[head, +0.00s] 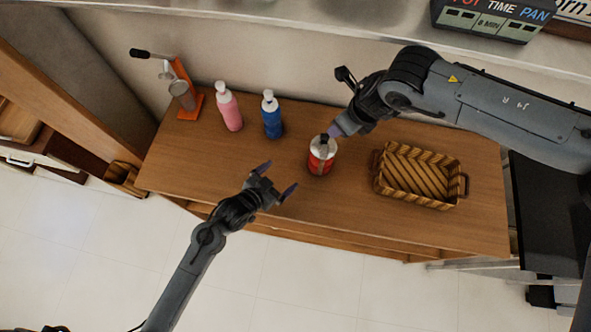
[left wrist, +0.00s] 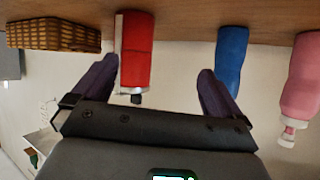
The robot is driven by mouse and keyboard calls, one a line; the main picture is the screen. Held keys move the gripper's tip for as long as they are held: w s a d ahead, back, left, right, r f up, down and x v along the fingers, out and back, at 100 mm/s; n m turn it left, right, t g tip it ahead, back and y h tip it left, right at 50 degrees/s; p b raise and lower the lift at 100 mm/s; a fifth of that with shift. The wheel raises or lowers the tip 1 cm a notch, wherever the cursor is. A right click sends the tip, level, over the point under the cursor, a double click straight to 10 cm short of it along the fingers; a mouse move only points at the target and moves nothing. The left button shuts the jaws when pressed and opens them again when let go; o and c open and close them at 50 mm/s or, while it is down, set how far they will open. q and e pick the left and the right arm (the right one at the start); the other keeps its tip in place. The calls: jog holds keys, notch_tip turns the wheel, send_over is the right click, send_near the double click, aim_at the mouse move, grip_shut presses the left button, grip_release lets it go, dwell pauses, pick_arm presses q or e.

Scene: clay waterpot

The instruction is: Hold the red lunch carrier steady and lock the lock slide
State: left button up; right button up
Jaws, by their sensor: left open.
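The red lunch carrier (head: 319,165) stands on the wooden counter, with a pale upper part and a dark top. It also shows in the left wrist view (left wrist: 138,52), upside down, nearer the left finger. My left gripper (head: 276,182) is open and empty, in front and to the left of the carrier, fingers pointing toward it. My right gripper (head: 335,130) is at the carrier's top from behind and to the right. Its fingertips overlap the top there; I cannot tell whether they touch or grip it. The lock slide is too small to make out.
A blue bottle (head: 271,116) and a pink bottle (head: 229,107) stand left of the carrier. An orange-framed device (head: 187,91) is at the far left. A woven basket (head: 414,201) stands to the right. The counter's front left is clear.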

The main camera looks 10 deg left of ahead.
aim_at(322, 152)
pick_arm(q)
jog(key=w+d+t+h, duration=0.1)
jog(key=w+d+h, duration=0.1)
jog(key=w+d, duration=0.1)
jog(key=w+d+m+t+h, duration=0.1)
jog(key=w+d+h, duration=0.1)
jog(key=w+d, duration=0.2)
jog(key=w+d+t+h, duration=0.1)
jog(key=w+d, duration=0.3)
jog(key=shift+d+r+h, duration=0.2)
jog(key=shift+d+h, duration=0.15)
jog(key=shift+h, duration=0.05)
jog(key=shift+c, duration=0.3)
